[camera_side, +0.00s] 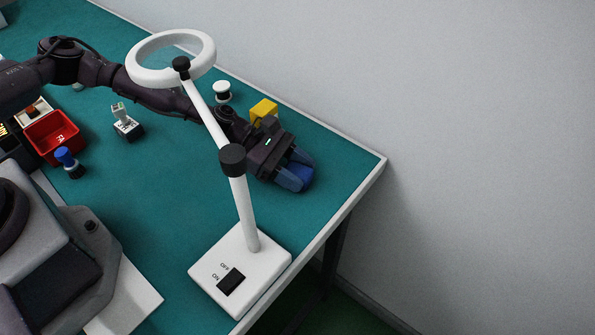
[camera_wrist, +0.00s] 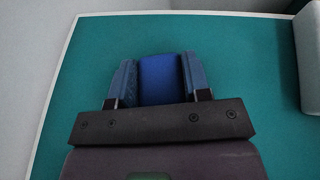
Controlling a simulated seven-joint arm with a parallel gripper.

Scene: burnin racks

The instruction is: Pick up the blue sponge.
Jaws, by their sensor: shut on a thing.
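The blue sponge (camera_wrist: 160,80) is a plain blue block between the two blue-grey fingers of my gripper (camera_wrist: 162,82) in the wrist view. A finger presses on each side of it. In the side view, my gripper (camera_side: 298,172) is near the right corner of the green table, shut on the sponge (camera_side: 304,170). The fingers hide part of the sponge there. I cannot tell whether the sponge touches the table or is just above it.
A white ring lamp (camera_side: 240,190) stands in front of my arm. A red bin (camera_side: 52,135) and a blue-handled stamp (camera_side: 68,161) are at left. The table's right corner is clear.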

